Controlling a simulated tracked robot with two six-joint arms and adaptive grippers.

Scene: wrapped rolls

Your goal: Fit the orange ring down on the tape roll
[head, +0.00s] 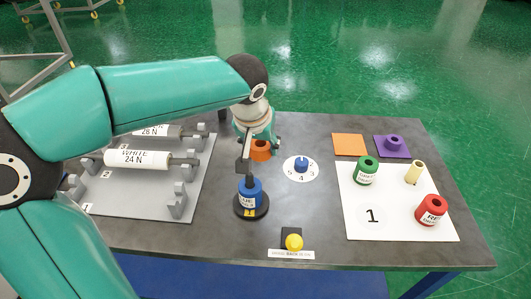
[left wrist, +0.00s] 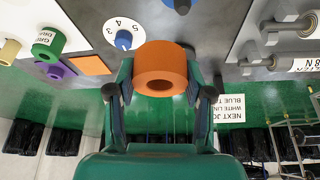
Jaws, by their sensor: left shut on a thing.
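My left gripper (head: 260,143) is shut on the orange ring (head: 261,154), a thick short ring with a centre hole. In the left wrist view the ring (left wrist: 160,70) sits between the two fingers (left wrist: 160,80), its hole facing the camera. I cannot tell its height above the table. A blue roll (head: 249,192) with a white label stands upright on a round black base, in front of the ring and slightly left. A green roll (head: 366,171) and a tilted-looking red roll (head: 431,210) are on the white board at right. No roll is plainly marked as the tape roll.
A numbered dial (head: 301,167) with a blue knob lies just right of the ring. A yellow button (head: 294,242) is near the front edge. Orange (head: 349,145) and purple (head: 393,146) squares lie at back right. A grey rack (head: 140,200) with white rolls fills the left.

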